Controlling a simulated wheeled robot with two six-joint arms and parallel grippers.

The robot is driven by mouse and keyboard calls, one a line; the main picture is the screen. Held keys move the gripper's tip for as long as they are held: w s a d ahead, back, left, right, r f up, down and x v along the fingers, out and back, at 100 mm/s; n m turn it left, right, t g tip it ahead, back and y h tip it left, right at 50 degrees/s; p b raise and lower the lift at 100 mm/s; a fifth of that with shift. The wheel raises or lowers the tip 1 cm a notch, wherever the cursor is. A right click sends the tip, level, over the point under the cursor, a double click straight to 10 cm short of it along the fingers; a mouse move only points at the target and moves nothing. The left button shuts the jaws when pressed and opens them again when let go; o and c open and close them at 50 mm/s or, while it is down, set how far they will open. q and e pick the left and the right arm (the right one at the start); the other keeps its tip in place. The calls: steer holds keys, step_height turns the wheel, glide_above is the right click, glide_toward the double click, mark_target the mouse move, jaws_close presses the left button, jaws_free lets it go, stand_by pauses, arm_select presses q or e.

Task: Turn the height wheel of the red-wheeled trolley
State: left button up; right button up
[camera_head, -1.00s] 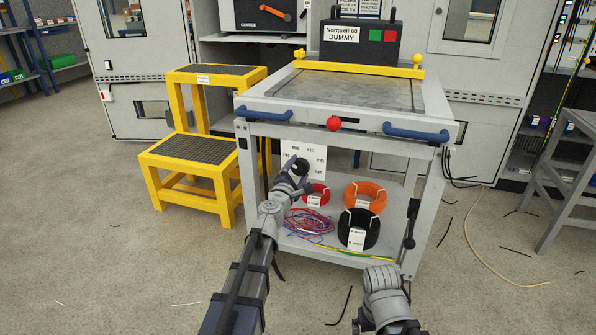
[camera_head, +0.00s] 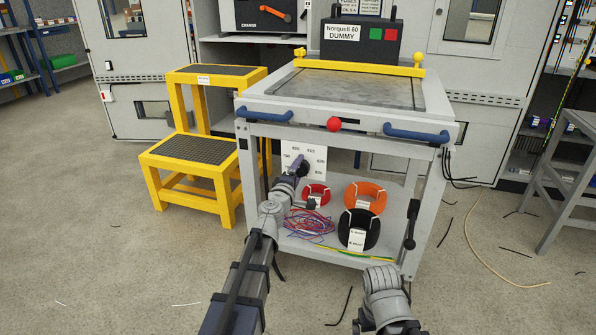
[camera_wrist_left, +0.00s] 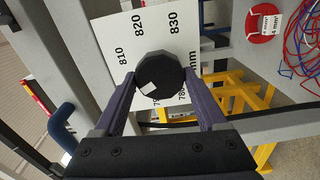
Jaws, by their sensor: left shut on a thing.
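The grey trolley (camera_head: 262,108) stands in front of the cabinets. A white scale plate (camera_head: 317,155) with height numbers is under its top, on the front side. In the left wrist view, a black many-sided knob (camera_wrist_left: 165,73) with a small white mark sits in front of the scale plate (camera_wrist_left: 118,40), which reads 810, 820 and 830. My left gripper (camera_head: 299,168) is shut on this knob, one purple finger on each side. In the head view the gripper partly hides the knob. Only part of my right arm shows at the bottom; its gripper is not visible.
The trolley has a red ball knob (camera_head: 333,124), blue handles (camera_head: 416,133) and a black crank handle (camera_head: 411,225). Cable coils (camera_head: 365,196) lie on its lower shelf. A yellow step (camera_head: 187,149) stands to the left. A black box (camera_head: 358,45) is behind the top.

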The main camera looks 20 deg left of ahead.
stand_by(0.5)
arm_select(q)
steer(key=o, duration=1.3)
steer(key=s, duration=0.8)
